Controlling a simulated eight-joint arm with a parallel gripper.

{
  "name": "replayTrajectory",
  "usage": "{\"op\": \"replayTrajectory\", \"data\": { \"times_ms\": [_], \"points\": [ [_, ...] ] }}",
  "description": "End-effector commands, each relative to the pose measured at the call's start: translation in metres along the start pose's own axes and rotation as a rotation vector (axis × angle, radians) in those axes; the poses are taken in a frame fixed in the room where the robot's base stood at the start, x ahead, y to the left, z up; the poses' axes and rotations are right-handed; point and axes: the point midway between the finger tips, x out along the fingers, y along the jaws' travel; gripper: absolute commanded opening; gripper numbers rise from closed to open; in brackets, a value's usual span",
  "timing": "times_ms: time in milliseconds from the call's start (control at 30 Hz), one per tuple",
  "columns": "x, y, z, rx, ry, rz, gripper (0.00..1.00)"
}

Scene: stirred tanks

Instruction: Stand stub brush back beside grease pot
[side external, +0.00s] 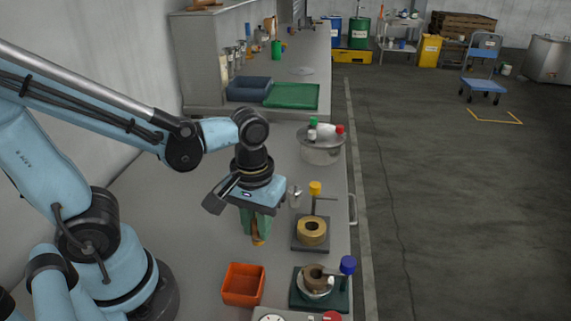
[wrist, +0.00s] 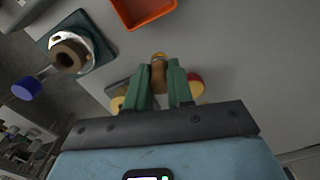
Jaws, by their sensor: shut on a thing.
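My gripper (side external: 254,228) has green fingers pointing down over the bench, and they are closed on a short brown wooden piece, which looks like the stub brush (side external: 258,241). Its lower end shows below the fingers in the side view. In the wrist view the brush (wrist: 158,68) stands between the fingertips of my gripper (wrist: 166,82). A round red thing with a tan inside, perhaps the grease pot (wrist: 196,86), is partly hidden behind the right finger there. It is hidden in the side view. I cannot tell whether the brush touches the bench.
An orange tray (side external: 243,285) lies in front of my gripper. To the right are a tan ring (side external: 312,231) on a grey plate, a green plate (side external: 338,303) with a metal-rimmed part, and a small metal cup (side external: 295,197).

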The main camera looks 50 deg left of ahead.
Motion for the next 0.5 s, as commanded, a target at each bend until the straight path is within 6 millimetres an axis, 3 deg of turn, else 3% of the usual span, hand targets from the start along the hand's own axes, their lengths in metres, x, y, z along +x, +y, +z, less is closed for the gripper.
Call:
{"op": "replayTrajectory", "data": {
  "times_ms": [167, 500],
  "points": [
    [0.008, -0.005, -0.012, -0.001, 0.0, 0.0, 0.0],
    [0.031, -0.006, -0.013, 0.001, 0.0, 0.0, 0.0]
  ]
}}
